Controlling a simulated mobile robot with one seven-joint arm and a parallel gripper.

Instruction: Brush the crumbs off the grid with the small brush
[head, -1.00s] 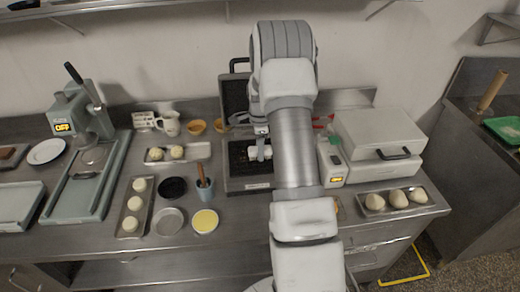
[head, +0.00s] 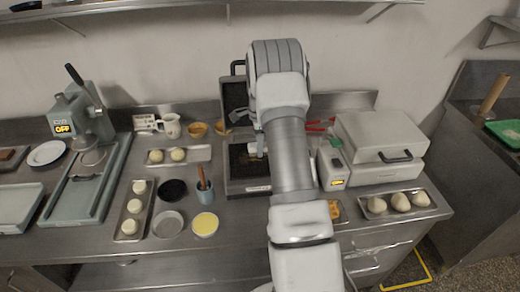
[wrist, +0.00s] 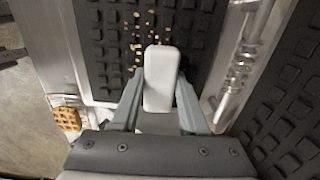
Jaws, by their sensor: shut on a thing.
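My gripper (wrist: 161,85) is shut on the small brush (wrist: 160,62), which shows as a pale, rounded block between the fingers. Its bristles are hidden from the wrist camera. The brush is over the dark, studded grid (wrist: 98,50) of the open waffle iron. Yellow-brown crumbs (wrist: 137,45) lie on the grid, mostly around and beyond the brush tip. I cannot tell whether the brush touches the grid. In the head view the iron's base (head: 248,187) stands at mid-counter with its lid (head: 235,97) raised behind it. My arm hides the right part of the iron.
A grey lidded appliance (head: 385,140) and a small unit with an orange display (head: 333,170) stand to the right. A waffle (wrist: 68,118) lies beside the iron.

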